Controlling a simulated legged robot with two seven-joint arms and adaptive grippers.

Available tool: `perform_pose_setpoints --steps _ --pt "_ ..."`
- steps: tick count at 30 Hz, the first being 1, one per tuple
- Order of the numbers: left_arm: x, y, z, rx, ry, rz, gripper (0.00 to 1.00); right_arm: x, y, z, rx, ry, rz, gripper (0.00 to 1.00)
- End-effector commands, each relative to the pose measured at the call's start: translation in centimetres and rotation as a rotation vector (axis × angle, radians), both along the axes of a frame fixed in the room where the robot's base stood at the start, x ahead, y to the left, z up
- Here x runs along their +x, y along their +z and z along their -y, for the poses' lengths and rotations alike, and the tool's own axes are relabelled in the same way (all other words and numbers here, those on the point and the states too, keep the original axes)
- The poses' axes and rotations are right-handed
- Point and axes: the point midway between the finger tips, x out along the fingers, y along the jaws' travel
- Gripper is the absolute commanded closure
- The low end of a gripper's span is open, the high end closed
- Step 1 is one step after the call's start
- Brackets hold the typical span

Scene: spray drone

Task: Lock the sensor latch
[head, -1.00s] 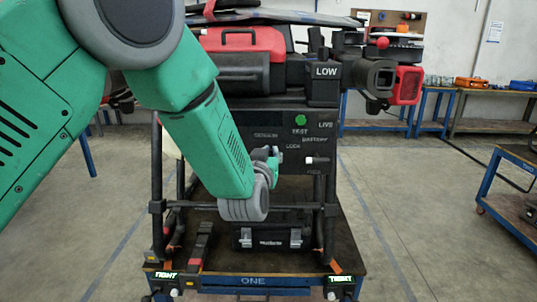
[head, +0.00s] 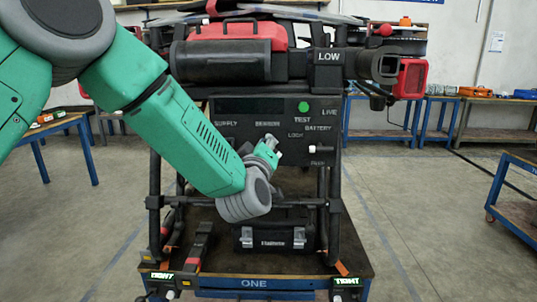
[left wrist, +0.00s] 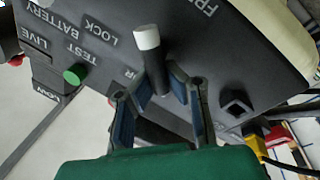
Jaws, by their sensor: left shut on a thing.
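The sensor latch lever is a dark bar with a white tip (head: 315,149), on the black control panel under the LOW block. In the left wrist view the lever (left wrist: 147,42) stands out between the LOCK label and a partly cropped label beginning "FR". My left gripper (head: 275,150) is at the panel, left of the white tip. In the left wrist view its two fingers (left wrist: 158,98) straddle the lever and are shut on it below the white tip. The lever's base is partly hidden by the fingers. My right gripper is not in view.
A green TEST button (head: 303,106) sits above the LOCK label and shows in the left wrist view (left wrist: 75,74). The panel hangs in a black frame on the cart (head: 210,283) marked ONE. A black case (head: 270,238) stands on the cart below. Floor is clear right of the cart.

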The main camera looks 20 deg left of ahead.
Motion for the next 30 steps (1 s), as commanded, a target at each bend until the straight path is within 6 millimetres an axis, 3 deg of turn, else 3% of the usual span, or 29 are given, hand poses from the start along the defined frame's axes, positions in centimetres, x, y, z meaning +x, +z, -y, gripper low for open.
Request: perform_pose_setpoints --steps 1,15,30 --pt "-0.1 -1.0 0.0 -0.043 -0.002 0.001 1.00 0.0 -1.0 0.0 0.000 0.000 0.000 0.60" --pt "-0.3 -2.0 -0.4 -0.464 0.000 0.118 1.00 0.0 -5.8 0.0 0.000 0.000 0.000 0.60" --pt "-0.3 -2.5 -0.5 -0.741 0.002 0.194 1.00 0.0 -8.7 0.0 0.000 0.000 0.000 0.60"
